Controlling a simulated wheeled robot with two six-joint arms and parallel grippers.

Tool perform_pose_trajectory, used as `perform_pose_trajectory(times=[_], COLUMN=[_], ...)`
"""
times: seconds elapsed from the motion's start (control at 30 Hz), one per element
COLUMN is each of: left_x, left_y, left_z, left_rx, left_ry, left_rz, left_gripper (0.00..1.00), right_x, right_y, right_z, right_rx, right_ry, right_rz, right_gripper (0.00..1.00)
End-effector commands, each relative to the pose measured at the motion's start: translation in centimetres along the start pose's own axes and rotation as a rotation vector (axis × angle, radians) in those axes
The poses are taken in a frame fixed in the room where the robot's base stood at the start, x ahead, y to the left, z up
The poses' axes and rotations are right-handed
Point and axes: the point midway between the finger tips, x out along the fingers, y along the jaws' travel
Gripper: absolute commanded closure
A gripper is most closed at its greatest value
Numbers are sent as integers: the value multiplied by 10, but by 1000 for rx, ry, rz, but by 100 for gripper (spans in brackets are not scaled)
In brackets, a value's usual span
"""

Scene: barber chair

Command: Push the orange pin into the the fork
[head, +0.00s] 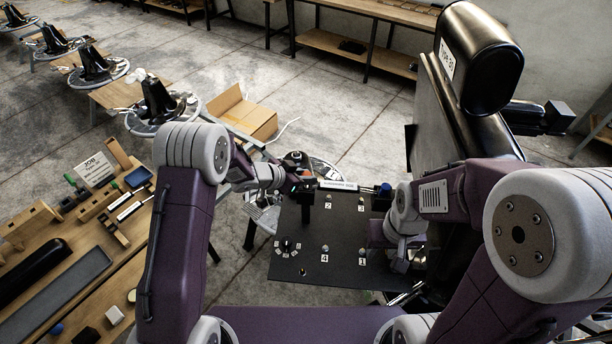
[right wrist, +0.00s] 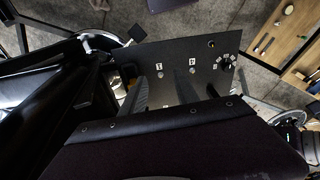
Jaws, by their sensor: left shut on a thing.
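My left gripper (head: 308,184) is at the far left corner of a dark numbered panel (head: 300,262) in the head view. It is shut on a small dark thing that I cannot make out. A small orange-red spot (head: 297,154) shows just behind it; I cannot tell whether it is the pin. The fork cannot be made out. My right gripper (head: 398,262) is low at the panel's right side, partly hidden by its own wrist. In the right wrist view, its two grey fingers (right wrist: 163,94) stand apart, with nothing seen between them but panel.
The black barber chair (head: 470,65) stands at the right, close to my right arm. A wooden workbench (head: 110,262) with tools and blocks is at the left. A cardboard box (head: 243,115) lies behind. The panel carries knobs and number labels.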

Motion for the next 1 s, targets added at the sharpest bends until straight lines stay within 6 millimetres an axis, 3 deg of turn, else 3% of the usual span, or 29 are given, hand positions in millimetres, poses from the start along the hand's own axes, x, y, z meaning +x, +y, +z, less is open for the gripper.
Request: perform_pose_trajectory(times=[0.77, 0.8, 0.87, 1.0], left_x=[12, 12, 12, 12], left_y=[0, 0, 0, 2], left_z=[16, 16, 16, 16], left_rx=[0, 0, 0, 1], left_ry=[0, 0, 0, -1], left_rz=[0, 0, 1, 4], left_gripper=[100, 69, 52, 52], right_x=[14, 13, 13, 13], right_y=[0, 0, 0, 0], right_z=[2, 1, 1, 1], right_rx=[0, 0, 0, 0], right_ry=[0, 0, 0, 0], right_rz=[0, 0, 0, 0], right_gripper=[64, 64, 64, 64])
